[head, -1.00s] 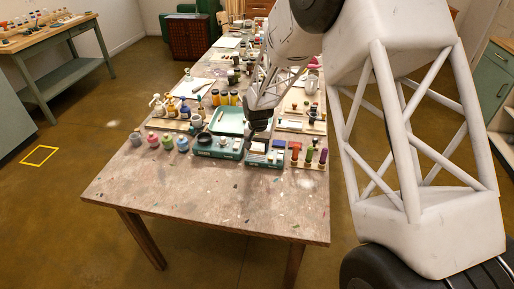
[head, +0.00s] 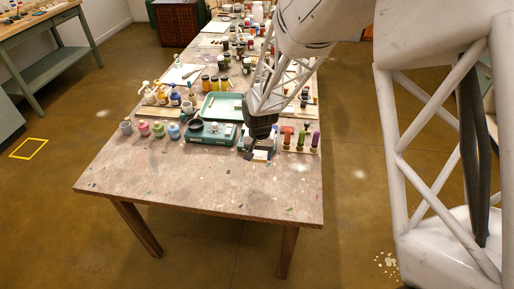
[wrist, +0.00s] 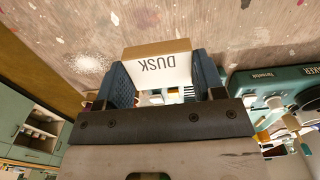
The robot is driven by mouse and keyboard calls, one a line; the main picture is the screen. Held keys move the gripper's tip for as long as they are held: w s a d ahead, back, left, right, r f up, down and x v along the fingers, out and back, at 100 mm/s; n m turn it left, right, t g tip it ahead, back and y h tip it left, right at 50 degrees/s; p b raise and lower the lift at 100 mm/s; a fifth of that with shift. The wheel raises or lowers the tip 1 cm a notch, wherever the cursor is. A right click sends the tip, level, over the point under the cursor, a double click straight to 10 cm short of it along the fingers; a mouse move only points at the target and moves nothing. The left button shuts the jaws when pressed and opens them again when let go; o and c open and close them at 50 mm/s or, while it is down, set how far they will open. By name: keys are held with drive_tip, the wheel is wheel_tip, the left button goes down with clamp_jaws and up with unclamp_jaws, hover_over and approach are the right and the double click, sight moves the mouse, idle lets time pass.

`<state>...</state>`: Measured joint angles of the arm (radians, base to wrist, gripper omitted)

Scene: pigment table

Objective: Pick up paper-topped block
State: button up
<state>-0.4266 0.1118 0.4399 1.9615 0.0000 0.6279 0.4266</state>
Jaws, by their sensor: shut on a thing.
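The paper-topped block (wrist: 158,64) shows in the wrist view, with brown sides and a white face lettered "DUSK". My gripper (wrist: 162,84) has its two blue-grey fingers on either side of the block and is shut on it. In the head view my gripper (head: 257,152) is low near the front right part of the table, just left of the colored bottles. Its dark body and fingers hide most of the block there. Whether the block is clear of what is beneath it is hard to tell.
Several colored bottles (head: 303,138) stand close on the right. Small paint jars (head: 158,131) line the left. The front of the table (head: 200,182) is clear.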

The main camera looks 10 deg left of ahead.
drive_tip(key=shift+s+d, duration=0.15)
drive_tip(key=shift+s, duration=0.3)
drive_tip(key=shift+w, duration=0.1)
idle(0.5)
wheel_tip(320, 180, up, 3)
hover_over(231, 116)
drive_tip(key=shift+f+n, duration=0.2)
drive_tip(key=shift+n, duration=0.1)
idle(0.3)
drive_tip(key=shift+f, duration=0.15)
drive_tip(key=shift+f, duration=3.05)
drive_tip(key=shift+f, duration=1.85)
drive_tip(key=shift+f, duration=0.15)
